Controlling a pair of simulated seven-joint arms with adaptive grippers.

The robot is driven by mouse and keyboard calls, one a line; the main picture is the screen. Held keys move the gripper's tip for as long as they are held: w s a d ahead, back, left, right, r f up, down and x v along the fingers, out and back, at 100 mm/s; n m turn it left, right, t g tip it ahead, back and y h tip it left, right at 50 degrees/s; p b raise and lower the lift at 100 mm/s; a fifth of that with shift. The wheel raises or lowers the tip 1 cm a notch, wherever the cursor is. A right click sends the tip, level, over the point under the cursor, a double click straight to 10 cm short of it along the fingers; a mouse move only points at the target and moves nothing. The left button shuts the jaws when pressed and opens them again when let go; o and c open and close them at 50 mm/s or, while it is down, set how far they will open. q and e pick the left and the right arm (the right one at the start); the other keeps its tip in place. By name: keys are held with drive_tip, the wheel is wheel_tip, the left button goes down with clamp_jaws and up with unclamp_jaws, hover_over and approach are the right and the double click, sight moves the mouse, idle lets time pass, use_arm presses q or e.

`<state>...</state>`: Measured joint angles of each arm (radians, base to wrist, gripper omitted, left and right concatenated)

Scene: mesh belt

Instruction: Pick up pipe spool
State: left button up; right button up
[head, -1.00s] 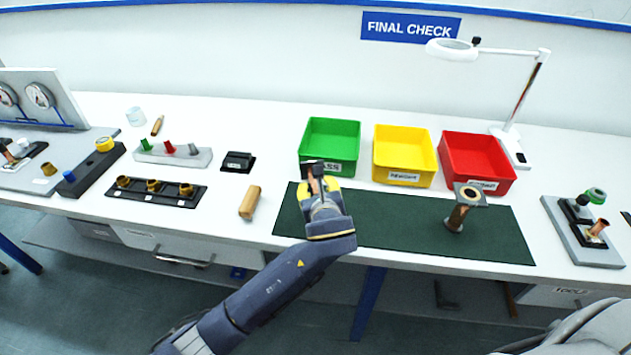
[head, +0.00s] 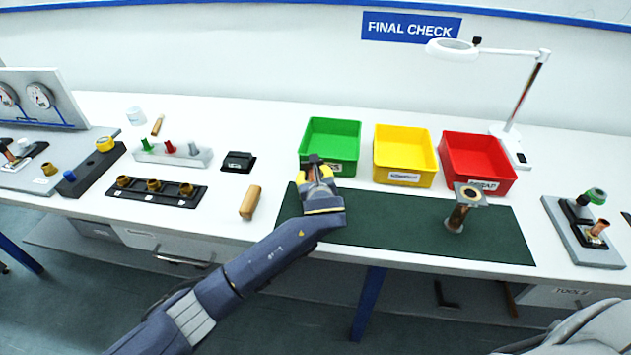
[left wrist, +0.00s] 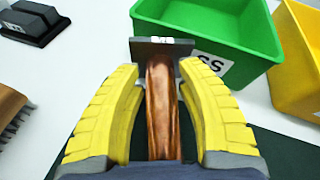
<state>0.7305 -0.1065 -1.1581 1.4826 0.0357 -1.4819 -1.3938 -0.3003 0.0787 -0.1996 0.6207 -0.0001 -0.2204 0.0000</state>
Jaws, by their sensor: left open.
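A copper pipe spool with a dark square end plate (left wrist: 162,110) stands between the two yellow fingers of my left gripper (left wrist: 160,72) in the left wrist view. The fingers are open, one on each side of the pipe, with narrow gaps showing. In the head view my left gripper (head: 318,174) is over the left end of the green mat, in front of the green bin, and mostly hides this spool. Another copper spool with a square flange on top (head: 461,207) stands on the right part of the mat. My right gripper is not in view.
Green (head: 333,138), yellow (head: 404,160) and red (head: 476,165) bins stand behind the dark green mat (head: 395,222). A wooden-handled brush (head: 250,202) and a black block (head: 238,161) lie to the left. A magnifier lamp (head: 515,105) stands at right. The mat's middle is clear.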

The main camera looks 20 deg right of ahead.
use_arm(q)
drive_tip(key=shift+w+f, duration=0.1)
drive_tip(key=shift+w, duration=0.05)
clamp_jaws()
idle(0.6)
